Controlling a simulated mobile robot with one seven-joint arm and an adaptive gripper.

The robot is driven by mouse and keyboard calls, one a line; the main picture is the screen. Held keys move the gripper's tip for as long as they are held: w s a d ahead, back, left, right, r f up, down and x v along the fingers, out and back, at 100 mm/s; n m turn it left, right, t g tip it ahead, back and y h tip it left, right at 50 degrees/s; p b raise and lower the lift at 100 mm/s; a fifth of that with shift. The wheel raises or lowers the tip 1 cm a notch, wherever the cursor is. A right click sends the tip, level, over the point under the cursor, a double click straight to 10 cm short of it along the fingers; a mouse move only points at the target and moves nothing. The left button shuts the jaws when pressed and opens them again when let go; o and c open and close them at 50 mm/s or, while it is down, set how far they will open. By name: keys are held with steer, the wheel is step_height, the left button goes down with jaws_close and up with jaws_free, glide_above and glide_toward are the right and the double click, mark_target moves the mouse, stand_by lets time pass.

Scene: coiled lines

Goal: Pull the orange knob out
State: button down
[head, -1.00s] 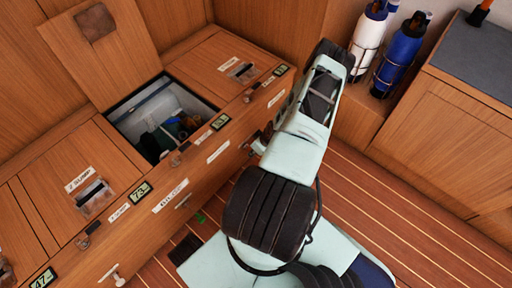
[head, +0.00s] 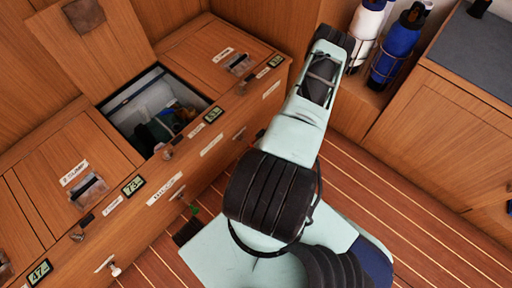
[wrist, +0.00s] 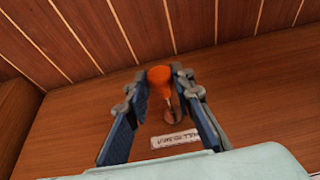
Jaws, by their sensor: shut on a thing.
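The orange knob (wrist: 160,76) shows in the wrist view between the two fingertips of my gripper (wrist: 161,86). The gripper is shut on it. A thin stem runs from the knob to a round base (wrist: 172,114) on the wooden panel, beside a white label (wrist: 174,139). In the head view my arm crosses the middle, its far part beside the front of the wooden locker (head: 218,150). The knob and fingertips cannot be made out there.
An open hatch (head: 112,103) in the locker top shows a bin of loose items. Several small fittings and labels line the locker edge. White and blue bottles (head: 394,48) stand in racks at the right. The striped floor (head: 380,190) is clear to the right of my arm.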

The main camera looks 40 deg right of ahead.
steer(key=c, duration=1.7)
jaws_free()
steer(key=shift+r, duration=0.1)
steer(key=shift+v, duration=3.7)
